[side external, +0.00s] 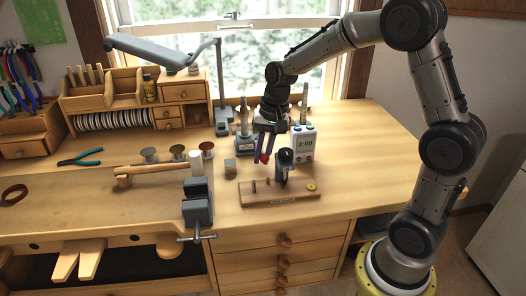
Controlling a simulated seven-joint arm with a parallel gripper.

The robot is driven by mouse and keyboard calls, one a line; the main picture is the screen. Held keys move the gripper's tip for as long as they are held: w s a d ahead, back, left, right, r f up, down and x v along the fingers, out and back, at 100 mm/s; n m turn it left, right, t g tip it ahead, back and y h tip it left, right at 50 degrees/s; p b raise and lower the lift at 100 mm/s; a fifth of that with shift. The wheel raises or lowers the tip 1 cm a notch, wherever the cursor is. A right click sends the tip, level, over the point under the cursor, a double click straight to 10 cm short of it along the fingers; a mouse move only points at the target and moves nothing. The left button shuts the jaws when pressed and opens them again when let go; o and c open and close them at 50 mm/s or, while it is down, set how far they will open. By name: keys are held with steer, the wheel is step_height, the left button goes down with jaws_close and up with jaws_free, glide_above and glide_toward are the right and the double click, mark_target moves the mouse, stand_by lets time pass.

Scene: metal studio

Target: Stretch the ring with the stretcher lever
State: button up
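The ring stretcher stands on a wooden base board (290,199) near the front of the bench, with a dark upright post (285,165) on it. A red knob (264,158), which looks like the end of the stretcher lever, shows just left of the post. My gripper (264,154) points down from above, its two dark fingers apart with the red knob at their tips. I cannot tell whether the fingers press on it. The ring is too small or hidden to make out.
A grey vise (197,203) is at the left front edge. Spools, a wooden mallet-like tool and pliers (80,157) lie further left. The right bench top is clear.

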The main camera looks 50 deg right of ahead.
steer(key=o, duration=0.3)
steer(key=shift+s+a+f, duration=0.15)
steer(key=shift+s+a, duration=0.1)
steer(key=shift+s, duration=0.1)
steer(key=shift+w+d, duration=0.1)
steer(key=shift+r, duration=0.3)
step_height(320, 180, up, 13)
steer(key=s+d, duration=0.1)
steer(key=s, duration=0.1)
steer(key=shift+d, duration=0.35)
